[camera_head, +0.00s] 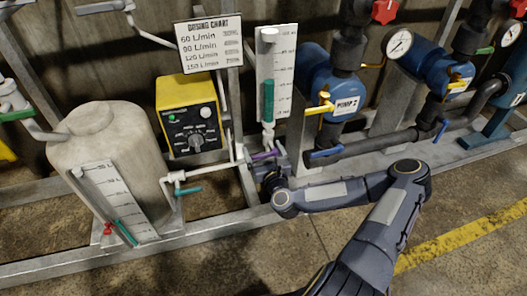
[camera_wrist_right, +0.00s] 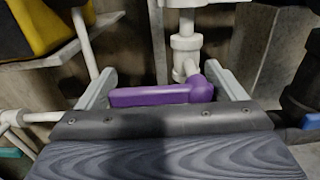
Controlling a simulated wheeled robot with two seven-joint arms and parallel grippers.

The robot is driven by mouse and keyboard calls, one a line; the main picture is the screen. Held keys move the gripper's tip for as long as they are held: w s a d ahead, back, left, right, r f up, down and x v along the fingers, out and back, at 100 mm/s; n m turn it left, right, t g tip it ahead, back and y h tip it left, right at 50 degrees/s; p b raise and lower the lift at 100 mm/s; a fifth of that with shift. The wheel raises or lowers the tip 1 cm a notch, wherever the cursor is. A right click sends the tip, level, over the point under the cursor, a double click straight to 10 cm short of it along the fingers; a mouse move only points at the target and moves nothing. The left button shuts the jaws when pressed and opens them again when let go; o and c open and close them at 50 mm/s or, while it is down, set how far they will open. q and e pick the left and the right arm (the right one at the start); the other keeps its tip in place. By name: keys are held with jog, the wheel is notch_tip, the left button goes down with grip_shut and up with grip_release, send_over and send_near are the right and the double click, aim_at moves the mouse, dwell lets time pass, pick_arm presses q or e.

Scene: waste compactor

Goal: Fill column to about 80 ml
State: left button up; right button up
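The column (camera_head: 268,60) is a clear tube on a white scale board; teal liquid fills its lower part, to a little under halfway up. The scale numbers are too small to read. Below it is a valve with a purple handle (camera_head: 264,155). My right gripper (camera_head: 262,165) is at this handle. In the right wrist view the purple handle (camera_wrist_right: 160,95) lies crosswise between my two spread fingers, its rounded pivot end close to the right finger. I cannot tell whether that finger touches it. My left gripper is not in view.
A white tank (camera_head: 100,145) with a tilted gauge stands left. A yellow pump controller (camera_head: 190,112) with a dial is under the dosing chart (camera_head: 208,43). Another teal-handled valve (camera_head: 188,190) is on the white pipe. Blue pumps (camera_head: 330,82) and pipes stand right.

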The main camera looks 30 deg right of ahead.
jog(key=c, duration=1)
jog(key=shift+f+n, duration=0.1)
jog(key=shift+n, duration=0.2)
jog(key=n, duration=0.1)
jog(key=f+n+b, duration=0.1)
jog(key=n, duration=0.1)
jog(key=shift+d, duration=0.1)
jog(key=shift+s+d+f+n+b, duration=0.1)
jog(key=shift+d+f+n+b, duration=0.1)
jog(key=shift+n, duration=0.7)
jog(key=shift+w+d+f+n+b, duration=0.1)
jog(key=shift+f+n, duration=0.1)
jog(key=shift+n, duration=0.7)
jog(key=shift+s+d+f+n+b, duration=0.1)
jog(key=shift+f+n+b, duration=0.1)
jog(key=shift+n, duration=0.7)
